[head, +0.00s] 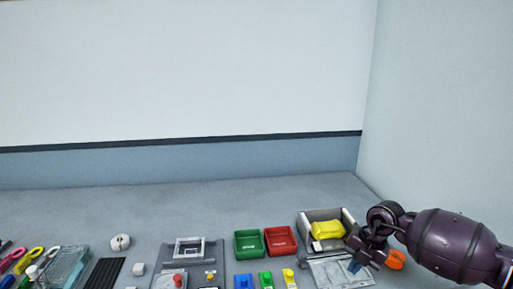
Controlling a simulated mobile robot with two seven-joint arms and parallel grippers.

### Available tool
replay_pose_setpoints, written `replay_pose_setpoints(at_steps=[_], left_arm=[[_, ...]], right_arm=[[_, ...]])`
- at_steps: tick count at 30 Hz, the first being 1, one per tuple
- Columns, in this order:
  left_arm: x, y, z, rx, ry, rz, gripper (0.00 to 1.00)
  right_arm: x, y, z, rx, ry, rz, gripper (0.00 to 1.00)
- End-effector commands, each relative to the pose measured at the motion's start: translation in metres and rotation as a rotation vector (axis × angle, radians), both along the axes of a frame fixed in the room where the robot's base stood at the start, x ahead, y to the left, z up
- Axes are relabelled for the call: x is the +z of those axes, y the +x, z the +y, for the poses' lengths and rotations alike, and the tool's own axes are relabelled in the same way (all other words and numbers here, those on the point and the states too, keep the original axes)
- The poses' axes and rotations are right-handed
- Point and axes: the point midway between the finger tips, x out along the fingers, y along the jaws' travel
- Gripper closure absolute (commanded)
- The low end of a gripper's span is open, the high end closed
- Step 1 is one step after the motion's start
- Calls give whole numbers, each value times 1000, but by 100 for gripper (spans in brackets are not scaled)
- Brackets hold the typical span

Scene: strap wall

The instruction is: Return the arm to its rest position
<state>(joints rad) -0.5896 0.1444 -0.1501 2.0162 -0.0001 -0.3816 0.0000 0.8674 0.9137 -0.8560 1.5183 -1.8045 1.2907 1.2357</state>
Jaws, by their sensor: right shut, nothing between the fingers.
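My right arm (455,245) comes in from the right edge, dark purple and rounded. Its gripper (360,258) is low at the right, shut and empty. In the picture it overlaps the front right of a grey open box (313,217) and a grey panel (330,270). I cannot tell whether it touches them. My left arm and gripper are not in view.
The grey box holds a yellow item (327,229). An orange piece (396,259) shows beside my right wrist. Green (249,243) and red (281,240) trays stand left of the box. A white roll (120,242) lies farther left. The back surface is clear.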

Motion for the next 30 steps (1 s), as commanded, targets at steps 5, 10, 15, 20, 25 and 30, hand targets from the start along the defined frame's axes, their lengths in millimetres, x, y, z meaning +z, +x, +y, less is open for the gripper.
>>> replay_pose_setpoints(at_steps=[5, 10, 15, 20, 25, 30], left_arm=[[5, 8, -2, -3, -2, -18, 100], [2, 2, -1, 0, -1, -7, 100], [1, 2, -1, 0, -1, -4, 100], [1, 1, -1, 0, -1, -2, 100], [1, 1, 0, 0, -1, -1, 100], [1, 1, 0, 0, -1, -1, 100]], right_arm=[[41, 11, 61, 157, 309, -178, 100], [92, 11, 128, 221, 690, -387, 100], [129, 2, 162, 89, 1043, -563, 100], [137, -3, 156, -215, 1281, -664, 100], [108, -12, 125, -610, 1380, -667, 100], [58, -34, 90, -983, 1380, -581, 100]])
